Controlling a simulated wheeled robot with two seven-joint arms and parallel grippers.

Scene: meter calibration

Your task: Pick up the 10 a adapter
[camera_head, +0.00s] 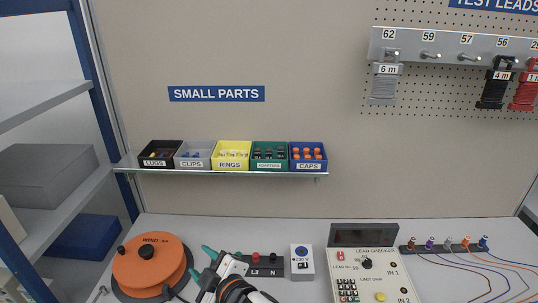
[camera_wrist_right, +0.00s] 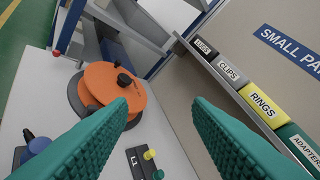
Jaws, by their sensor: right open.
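The green bin labelled ADAPTERS (camera_head: 269,165) stands on the wall shelf between the yellow RINGS bin and the blue CAPS bin. Several small dark adapters (camera_head: 269,154) show in it; I cannot read which one is 10 A. In the right wrist view part of the ADAPTERS bin (camera_wrist_right: 302,146) shows at the right edge. My left gripper is not in view.
An orange cable reel (camera_head: 150,265) lies on the bench left of my right gripper. A socket block marked L3 N (camera_head: 264,266), a small white meter (camera_head: 302,262) and a lead checker (camera_head: 366,265) stand to the right. The shelf edge (camera_head: 230,175) runs under the bins.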

